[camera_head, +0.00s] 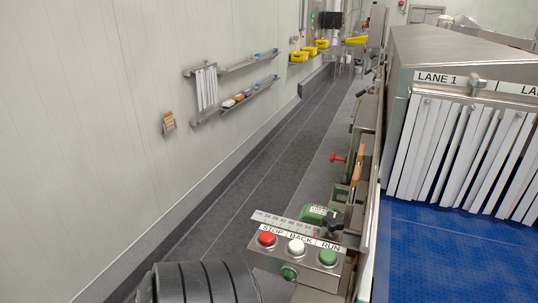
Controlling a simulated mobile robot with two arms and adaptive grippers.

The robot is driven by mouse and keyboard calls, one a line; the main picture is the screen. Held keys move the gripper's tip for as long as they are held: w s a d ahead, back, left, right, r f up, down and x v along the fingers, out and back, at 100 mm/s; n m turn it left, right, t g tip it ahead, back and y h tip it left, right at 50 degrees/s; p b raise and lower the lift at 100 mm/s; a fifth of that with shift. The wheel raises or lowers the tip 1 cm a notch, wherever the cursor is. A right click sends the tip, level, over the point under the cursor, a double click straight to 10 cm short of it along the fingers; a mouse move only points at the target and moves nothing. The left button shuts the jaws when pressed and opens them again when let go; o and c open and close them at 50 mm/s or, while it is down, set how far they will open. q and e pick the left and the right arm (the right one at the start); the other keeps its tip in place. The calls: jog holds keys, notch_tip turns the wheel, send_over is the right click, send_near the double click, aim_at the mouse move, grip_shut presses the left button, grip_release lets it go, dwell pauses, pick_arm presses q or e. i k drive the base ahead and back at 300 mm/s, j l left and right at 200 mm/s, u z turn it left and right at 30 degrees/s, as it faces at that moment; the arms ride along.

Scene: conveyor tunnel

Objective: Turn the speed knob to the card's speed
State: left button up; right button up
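A steel control box (325,281) stands beside the conveyor, with a red STOP button (267,239), a white BACK button (296,247) and a green RUN button (328,257). A small green round knob (288,273) sits on its front face. A number scale strip (270,217) runs along the back of the box, its figures too small to read surely. A green rounded housing (318,214) with a dark part beside it is behind the strip. I cannot make out a speed card. Neither of my grippers is in view.
The blue conveyor belt (450,260) runs under a steel tunnel with white strip curtains (462,150) marked LANE 1. Wall shelves (236,100) hold small items. An orange-brown holder (169,122) hangs on the left wall. Grey floor (255,180) is clear between wall and conveyor.

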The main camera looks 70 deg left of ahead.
aim_at(345, 180)
jog(key=u, duration=1.55)
jog(key=i+j+z, duration=0.15)
jog(key=j, duration=0.3)
jog(key=i+j+z, duration=0.2)
jog(key=j, duration=0.25)
jog(key=j+z, duration=0.15)
jog(key=j, duration=0.3)
jog(key=i, duration=0.05)
